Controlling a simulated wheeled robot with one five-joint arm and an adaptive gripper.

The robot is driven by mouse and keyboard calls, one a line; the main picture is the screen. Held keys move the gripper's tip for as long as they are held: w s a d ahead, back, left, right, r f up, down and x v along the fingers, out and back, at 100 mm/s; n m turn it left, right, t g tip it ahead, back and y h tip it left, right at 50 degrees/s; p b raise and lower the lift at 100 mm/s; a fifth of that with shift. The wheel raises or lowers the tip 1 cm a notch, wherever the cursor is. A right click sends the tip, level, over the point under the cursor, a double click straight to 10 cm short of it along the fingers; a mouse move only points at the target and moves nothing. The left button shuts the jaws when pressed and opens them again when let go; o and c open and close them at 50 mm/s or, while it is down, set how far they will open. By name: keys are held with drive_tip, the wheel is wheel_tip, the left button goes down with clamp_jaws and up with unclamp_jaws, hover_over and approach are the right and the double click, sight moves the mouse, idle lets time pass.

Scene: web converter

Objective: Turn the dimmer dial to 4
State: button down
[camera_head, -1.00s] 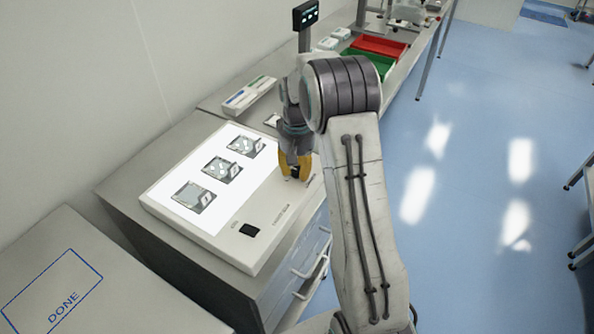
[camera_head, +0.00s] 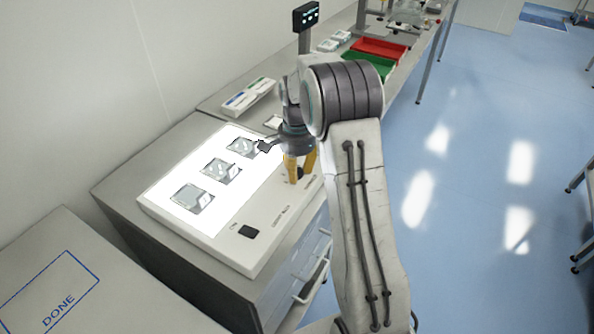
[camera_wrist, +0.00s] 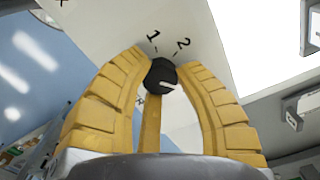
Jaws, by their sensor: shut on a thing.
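The dimmer dial (camera_wrist: 160,76) is a small dark round knob with a white mark on its face. In the wrist view it sits between the yellow fingers of my gripper (camera_wrist: 161,66), which is shut on it. The printed numerals 1 and 2 show just beyond the dial; other numerals are hidden or unreadable. The white mark lies on the lower right part of the knob. In the head view my gripper (camera_head: 300,178) points down at the right side of the light box (camera_head: 215,246), and its fingers largely hide the dial.
The bright panel (camera_head: 178,165) of the light box bears three clear square pieces (camera_head: 220,170). A black switch (camera_head: 248,231) sits at its front. A surface marked DONE (camera_head: 95,285) is at lower left. Red (camera_head: 378,47) and green (camera_head: 366,64) trays stand on the back bench.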

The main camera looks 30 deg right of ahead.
drive_tip(key=shift+s+f+m, duration=0.1)
drive_tip(key=shift+f+m, duration=0.05)
drive_tip(key=shift+m, duration=1.75)
drive_tip(key=c, duration=0.9)
unclamp_jaws()
drive_tip(key=shift+o, duration=0.2)
wheel_tip(320, 180, up, 12)
